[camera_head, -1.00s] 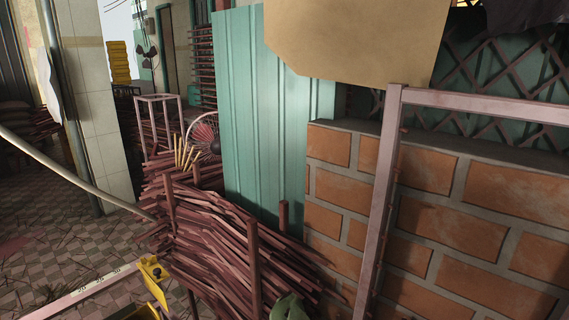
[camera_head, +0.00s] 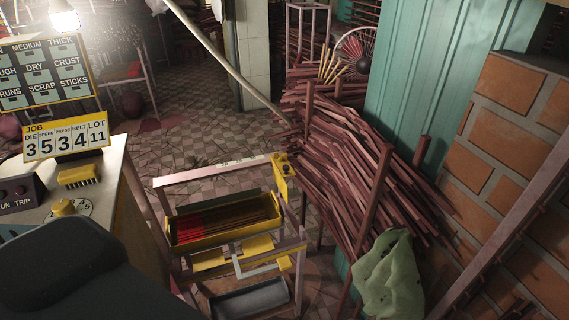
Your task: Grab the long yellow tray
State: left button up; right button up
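A long yellow tray (camera_head: 222,240) sits on a metal frame stand in the lower middle of the head view. It holds dark and red sticks. No gripper shows in the head view. A dark rounded shape at the lower left covers part of the counter, and I cannot tell what it is.
A counter (camera_head: 118,190) with a job number board (camera_head: 66,136), a yellow brush (camera_head: 79,176) and a knob stands left. A grey bin (camera_head: 250,299) sits low in the stand. Stacked sticks (camera_head: 345,165), a green sack (camera_head: 389,277) and a brick wall (camera_head: 500,150) lie right. Tiled floor shows behind.

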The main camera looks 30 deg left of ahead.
aim_at(194, 230)
jog(key=u, duration=1.4)
